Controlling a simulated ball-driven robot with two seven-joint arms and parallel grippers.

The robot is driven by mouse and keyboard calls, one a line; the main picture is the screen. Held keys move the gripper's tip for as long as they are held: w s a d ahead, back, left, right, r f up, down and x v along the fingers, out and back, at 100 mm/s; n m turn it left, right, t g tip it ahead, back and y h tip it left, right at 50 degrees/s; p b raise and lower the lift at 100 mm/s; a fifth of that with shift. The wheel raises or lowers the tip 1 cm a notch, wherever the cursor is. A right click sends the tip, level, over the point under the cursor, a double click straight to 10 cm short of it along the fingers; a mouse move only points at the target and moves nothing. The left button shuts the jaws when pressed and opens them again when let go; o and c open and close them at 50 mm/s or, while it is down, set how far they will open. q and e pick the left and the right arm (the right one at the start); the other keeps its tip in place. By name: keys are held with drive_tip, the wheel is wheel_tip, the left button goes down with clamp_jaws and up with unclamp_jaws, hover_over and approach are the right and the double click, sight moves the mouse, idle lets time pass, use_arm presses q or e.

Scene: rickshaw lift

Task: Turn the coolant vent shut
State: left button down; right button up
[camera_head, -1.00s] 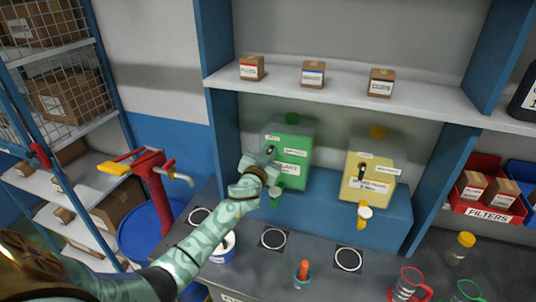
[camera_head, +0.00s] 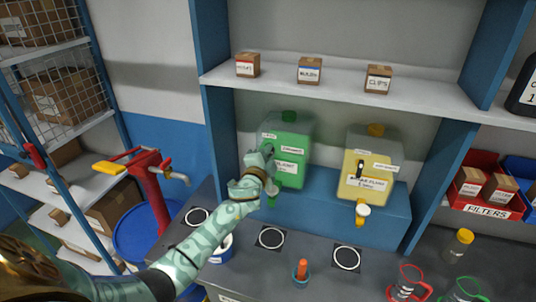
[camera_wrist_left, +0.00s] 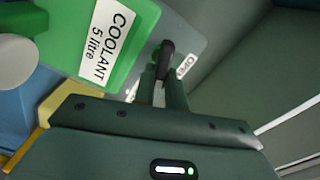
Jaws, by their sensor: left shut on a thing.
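The green coolant container (camera_head: 293,146) stands on the blue step, left of the yellow brake-fluid container (camera_head: 373,165). My left gripper (camera_head: 268,158) is at its upper left front. In the left wrist view, the fingers (camera_wrist_left: 161,88) are shut on the black vent lever (camera_wrist_left: 167,50), beside the container's "COOLANT 5 litre" label (camera_wrist_left: 107,40). A small label (camera_wrist_left: 187,66) by the lever is partly cut off by the finger. The fingers mostly hide the lever in the head view, so its exact turn is hard to tell. My right gripper is not in view.
A shelf with three small boxes (camera_head: 310,71) hangs above the containers. A red hand pump (camera_head: 152,190) stands at the left. A red filter bin (camera_head: 487,195) is at the right.

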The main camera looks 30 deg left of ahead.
use_arm(q)
drive_tip(key=shift+f+m, duration=0.15)
drive_tip(key=shift+m, duration=0.8)
drive_tip(key=shift+f+m, duration=0.1)
drive_tip(key=shift+m, duration=0.85)
drive_tip(key=c, duration=1.4)
unclamp_jaws()
drive_tip(key=shift+c, duration=0.2)
drive_tip(key=v, duration=1.6)
drive_tip(key=shift+b, duration=0.35)
drive_tip(key=shift+s+f, duration=0.1)
drive_tip(key=shift+s, duration=0.05)
